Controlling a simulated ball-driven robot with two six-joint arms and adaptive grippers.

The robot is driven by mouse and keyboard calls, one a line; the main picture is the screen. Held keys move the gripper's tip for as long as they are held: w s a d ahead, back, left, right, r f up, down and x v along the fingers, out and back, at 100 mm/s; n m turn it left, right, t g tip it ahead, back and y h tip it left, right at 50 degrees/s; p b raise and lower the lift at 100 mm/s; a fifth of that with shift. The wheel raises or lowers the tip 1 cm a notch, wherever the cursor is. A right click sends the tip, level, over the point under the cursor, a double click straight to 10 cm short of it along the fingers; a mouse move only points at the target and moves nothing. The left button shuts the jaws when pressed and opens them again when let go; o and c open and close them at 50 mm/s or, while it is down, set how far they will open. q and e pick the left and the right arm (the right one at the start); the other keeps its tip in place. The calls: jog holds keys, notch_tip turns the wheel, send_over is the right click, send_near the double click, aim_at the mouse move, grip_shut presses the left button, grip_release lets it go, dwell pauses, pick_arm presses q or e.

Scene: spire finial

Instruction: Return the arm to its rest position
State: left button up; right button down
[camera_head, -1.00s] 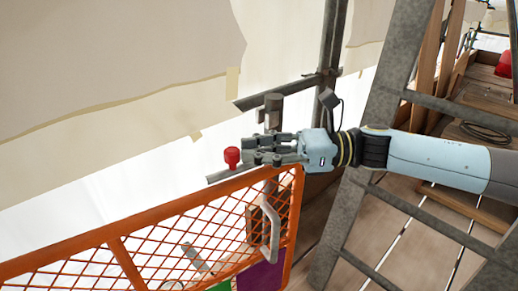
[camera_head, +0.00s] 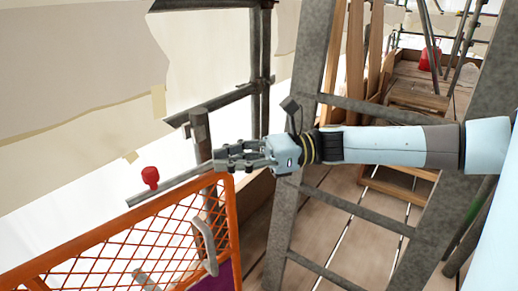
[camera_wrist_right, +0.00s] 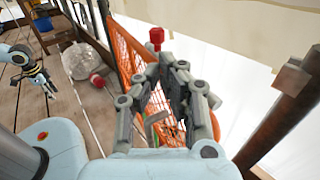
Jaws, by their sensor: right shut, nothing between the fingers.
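My right gripper (camera_head: 218,160) is shut and empty at the end of my pale blue arm. In the head view its fingertips point left, above the top right corner of the orange mesh gate (camera_head: 228,210). A grey bar with a red knob (camera_head: 150,177) runs from the fingertips' side toward the left; I cannot tell whether they touch. In the right wrist view the fingers (camera_wrist_right: 168,68) lie in front of the mesh, with the red knob (camera_wrist_right: 157,36) just beyond them. What looks like my left gripper (camera_wrist_right: 42,82) shows small at the left; its jaw state is unclear.
A grey ladder-like frame (camera_head: 305,95) stands close beside my right gripper and behind my arm. Steel scaffold posts (camera_head: 258,70) and pale sheeting (camera_head: 75,80) stand at the left. A red object (camera_head: 430,59) sits on the far planks. A clear bag (camera_wrist_right: 80,60) lies on the floor.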

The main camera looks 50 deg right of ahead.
pick_arm(q)
jog(key=s+a+f+p, duration=0.1)
jog(key=s+f+p, duration=0.15)
jog(key=f, duration=0.25)
pick_arm(e)
jog(key=v, duration=0.5)
jog(key=s+a+f+m+g+h, duration=0.1)
jog(key=s+f+m+h, duration=0.35)
jog(key=f+m, duration=0.65)
jog(key=s+a+f+m+h, duration=0.1)
jog(key=s+f+m+h, duration=0.4)
jog(key=f+m, duration=0.55)
jog(key=s+f+m+g+h, duration=0.1)
jog(key=s+f+m+h, duration=0.2)
jog(key=f+m+h, duration=0.55)
pick_arm(q)
jog(key=s+r+p, duration=0.2)
jog(key=s+p, duration=1.1)
jog(key=shift+s+a+r, duration=0.2)
jog(key=shift+r, duration=0.2)
pick_arm(e)
jog(key=s+a+f+m+g+y, duration=0.1)
jog(key=s+f+m+g, duration=0.1)
jog(key=s+m, duration=0.6)
jog(key=s+a+f+m+g+y, duration=0.1)
jog(key=s+m+g, duration=0.4)
jog(key=s, duration=1.3)
jog(key=m, duration=0.4)
jog(key=shift+s+f, duration=0.35)
